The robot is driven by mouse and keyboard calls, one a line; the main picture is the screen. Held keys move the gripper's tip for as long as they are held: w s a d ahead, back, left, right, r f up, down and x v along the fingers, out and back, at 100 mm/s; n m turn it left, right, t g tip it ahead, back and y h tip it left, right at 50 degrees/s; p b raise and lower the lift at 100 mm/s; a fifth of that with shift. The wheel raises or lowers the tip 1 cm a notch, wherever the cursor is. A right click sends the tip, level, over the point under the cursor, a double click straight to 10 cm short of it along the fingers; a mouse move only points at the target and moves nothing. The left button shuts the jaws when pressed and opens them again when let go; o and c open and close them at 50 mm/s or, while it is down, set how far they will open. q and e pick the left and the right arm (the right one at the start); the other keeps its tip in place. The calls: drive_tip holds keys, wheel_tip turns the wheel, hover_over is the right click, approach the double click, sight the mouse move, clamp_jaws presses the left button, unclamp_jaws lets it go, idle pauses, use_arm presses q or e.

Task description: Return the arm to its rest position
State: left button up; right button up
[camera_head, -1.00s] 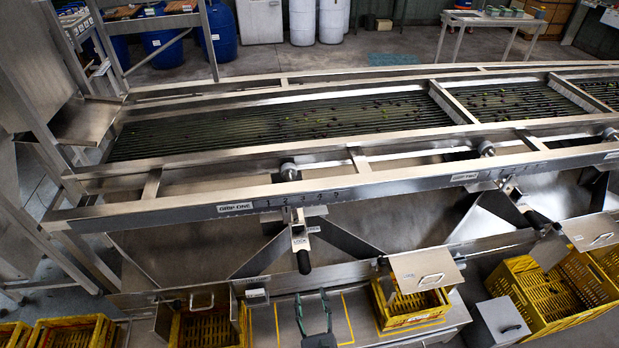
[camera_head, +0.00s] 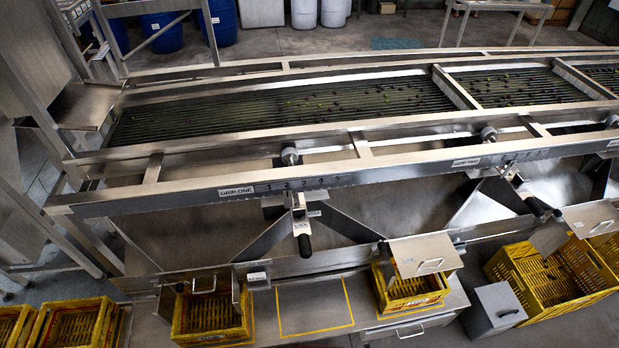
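Neither of my grippers and no part of either arm shows in the head view. The roller sizer's long steel frame (camera_head: 330,178) runs across the view, with a bed of dark rollers (camera_head: 270,112) that carries small dark and green fruits. A lever with a black handle (camera_head: 304,243) hangs from the front rail below the plate marked "GRIP ONE" (camera_head: 236,191). Another black-handled lever (camera_head: 533,205) hangs further right, near "GRIP TWO".
Below the sizer stand yellow crates, one at the middle left (camera_head: 210,316), one at the centre right (camera_head: 412,291) and a larger one at the right (camera_head: 552,277). A yellow-outlined patch of the bench (camera_head: 315,306) is bare. A grey lidded box (camera_head: 495,309) stands at lower right.

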drive_tip(key=s+d+f+m+g, duration=0.2)
drive_tip(key=s+m, duration=0.4)
drive_tip(key=s, duration=0.4)
drive_tip(key=s+d+f+m+g, duration=0.2)
drive_tip(key=s+d+f+m, duration=0.3)
drive_tip(key=s, duration=0.5)
drive_tip(key=s+d+f+m+g, duration=0.2)
drive_tip(key=s+d+f+m, duration=0.1)
drive_tip(key=s+f+m, duration=0.4)
drive_tip(key=s, duration=0.3)
drive_tip(key=shift+s+d+f+y, duration=0.15)
drive_tip(key=shift+s+d+y, duration=0.15)
drive_tip(key=shift+s, duration=0.05)
drive_tip(key=shift+c, duration=0.7)
